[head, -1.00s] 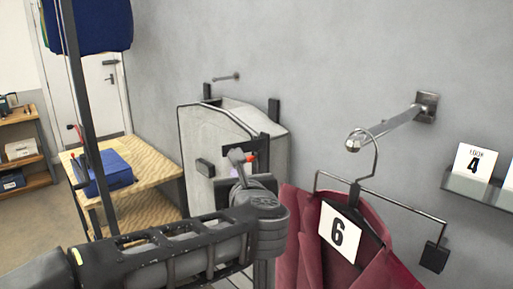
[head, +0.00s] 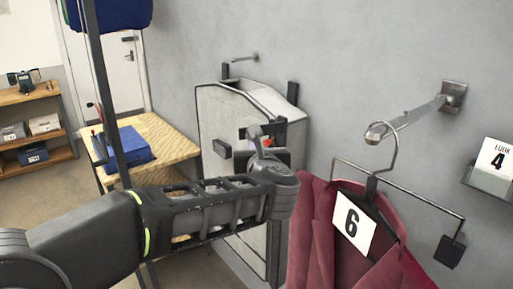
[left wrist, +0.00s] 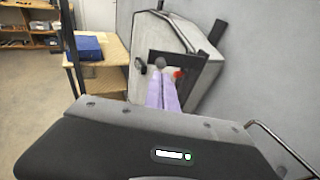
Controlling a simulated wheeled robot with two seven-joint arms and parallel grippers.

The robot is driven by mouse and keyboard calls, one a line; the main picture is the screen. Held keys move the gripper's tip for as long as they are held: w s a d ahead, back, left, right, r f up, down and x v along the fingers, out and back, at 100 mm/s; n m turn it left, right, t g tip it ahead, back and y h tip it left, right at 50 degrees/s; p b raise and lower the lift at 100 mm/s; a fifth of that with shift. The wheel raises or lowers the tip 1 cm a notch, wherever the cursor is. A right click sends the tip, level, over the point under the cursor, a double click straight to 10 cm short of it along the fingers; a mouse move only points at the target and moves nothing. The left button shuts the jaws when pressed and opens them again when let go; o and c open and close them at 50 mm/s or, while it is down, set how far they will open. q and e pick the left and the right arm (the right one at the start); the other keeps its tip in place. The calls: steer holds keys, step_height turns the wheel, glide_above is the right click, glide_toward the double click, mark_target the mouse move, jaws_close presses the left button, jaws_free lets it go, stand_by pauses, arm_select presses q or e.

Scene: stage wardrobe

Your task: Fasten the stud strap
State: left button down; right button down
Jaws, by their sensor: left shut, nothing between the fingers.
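A tall grey panelled case (head: 215,115) stands against the wall, with dark fittings on its face and edges. A dark band (left wrist: 190,58) with a small red spot (left wrist: 178,73) crosses its near side in the left wrist view; I cannot tell whether this is the stud strap. The red spot also shows in the head view (head: 267,142). My left gripper (head: 261,146) is in front of the case, close to the band; contact is unclear. Its lavender fingers (left wrist: 161,80) are together and empty in the left wrist view. My wrist hides part of the case. My right gripper is out of view.
A maroon garment (head: 335,240) with tag 6 (head: 353,223) hangs on a wall hook (head: 410,118), close right of my left wrist. A wooden table (head: 165,137) with a blue box (head: 128,148) and a dark upright pole (head: 103,75) stand left.

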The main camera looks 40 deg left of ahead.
arm_select(q)
steer(key=p+x, duration=0.1)
steer(key=x, duration=0.3)
steer(key=shift+w+a+f, duration=0.15)
steer(key=shift+w+a, duration=0.1)
steer(key=shift+w, duration=0.05)
steer(key=shift+a, duration=0.1)
